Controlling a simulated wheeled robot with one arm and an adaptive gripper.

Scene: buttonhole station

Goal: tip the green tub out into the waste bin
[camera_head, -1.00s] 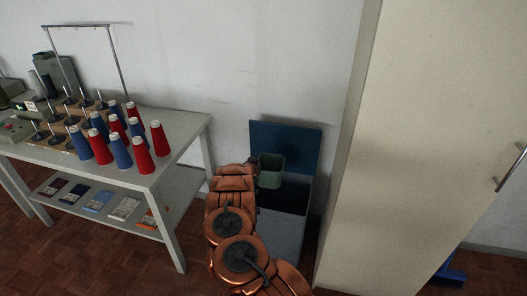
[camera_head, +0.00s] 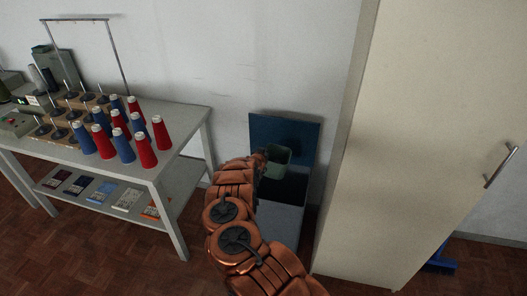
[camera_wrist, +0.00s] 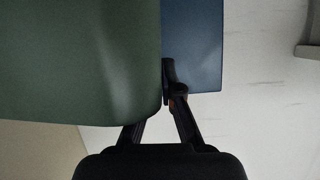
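The green tub (camera_head: 279,154) is above the open mouth of the waste bin (camera_head: 281,221), slightly tilted in the head view. The bin is blue-grey with its dark blue lid (camera_head: 301,133) raised against the wall. My gripper, largely hidden behind my arm in the head view, holds the tub at its side. In the wrist view the tub (camera_wrist: 75,60) fills the left, and my gripper (camera_wrist: 168,85) has one finger visible against its edge; the other finger is hidden behind the tub. The tub's contents cannot be seen.
A tall cream cabinet (camera_head: 415,130) stands close to the bin on the right. A grey table (camera_head: 180,128) with red and blue thread cones (camera_head: 122,146) stands on the left, with flat packets on its lower shelf. The wall is close behind the bin.

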